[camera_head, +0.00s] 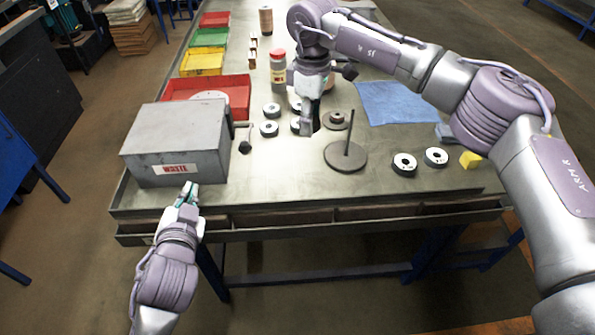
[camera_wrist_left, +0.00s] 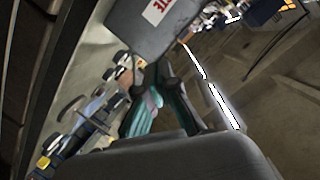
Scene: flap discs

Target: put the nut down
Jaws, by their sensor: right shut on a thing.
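My right gripper (camera_head: 308,126) points down over the middle of the table, among the small discs. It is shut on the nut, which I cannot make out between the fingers. Just right of it lies a small brown disc with a raised centre (camera_head: 336,119). A round grey plate with an upright rod (camera_head: 346,157) stands nearer the front edge, to the right of and apart from this gripper. My left gripper (camera_head: 190,187) is in front of the table edge, below the waste box. In the left wrist view its green fingers (camera_wrist_left: 155,90) are a little apart, with nothing seen held.
A grey waste box (camera_head: 177,140) stands at the front left. Several black-and-white discs (camera_head: 404,163) lie around the table. A red bin (camera_head: 215,92), a red-capped bottle (camera_head: 278,70), a blue cloth (camera_head: 396,102) and a yellow block (camera_head: 470,159) also stand or lie there. The front centre is clear.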

